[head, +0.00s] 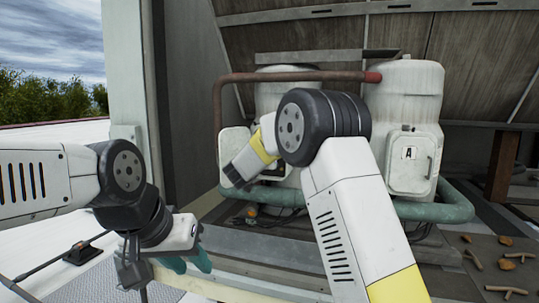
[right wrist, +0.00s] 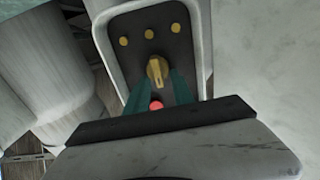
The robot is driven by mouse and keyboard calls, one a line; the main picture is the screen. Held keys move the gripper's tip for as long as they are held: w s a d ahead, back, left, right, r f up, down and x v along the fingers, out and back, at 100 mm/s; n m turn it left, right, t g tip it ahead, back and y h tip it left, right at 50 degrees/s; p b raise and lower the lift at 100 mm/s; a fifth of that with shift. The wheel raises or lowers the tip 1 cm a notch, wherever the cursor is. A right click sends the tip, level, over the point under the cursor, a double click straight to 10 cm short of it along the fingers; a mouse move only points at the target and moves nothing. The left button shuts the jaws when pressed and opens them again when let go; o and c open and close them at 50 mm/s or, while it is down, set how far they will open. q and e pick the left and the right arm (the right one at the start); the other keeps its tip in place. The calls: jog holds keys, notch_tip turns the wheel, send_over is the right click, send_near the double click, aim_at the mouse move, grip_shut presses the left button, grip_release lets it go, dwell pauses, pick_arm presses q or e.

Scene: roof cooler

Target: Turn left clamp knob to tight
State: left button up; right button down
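In the right wrist view a yellow knob (right wrist: 157,70) sits on a dark panel (right wrist: 186,52) inside a pale, rounded housing. Its pointer runs roughly up and down in the picture. My right gripper (right wrist: 157,78) has its teal fingers apart, one on each side of the knob. I see no clear contact. In the head view the right arm reaches to the left tank (head: 272,93); its fingers and the knob are hidden there. My left gripper (head: 190,263) hangs at lower left, its teal fingers apart and empty, away from the knob.
A red button or lamp (right wrist: 156,105) lies below the knob, between the fingers. Yellow dots (right wrist: 149,34) mark the panel above. The right tank (head: 405,88) has a shut box marked A (head: 409,153). Pipes (head: 440,211) run below.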

jog(key=shift+m, duration=0.4)
jog(key=shift+s+d+f+m, duration=0.1)
jog(key=shift+d+f+m, duration=0.2)
jog(key=shift+m, duration=2.45)
jog(key=shift+s+d+f+m, duration=0.1)
jog(key=shift+d+f+m, duration=0.15)
jog(key=shift+m, duration=2.55)
jog(key=shift+s+d+f+m, duration=0.1)
jog(key=shift+d+f+m, duration=0.15)
jog(key=shift+m, duration=2.5)
jog(key=shift+f, duration=0.1)
jog(key=c, duration=1.1)
grip_release()
jog(key=shift+a, duration=0.1)
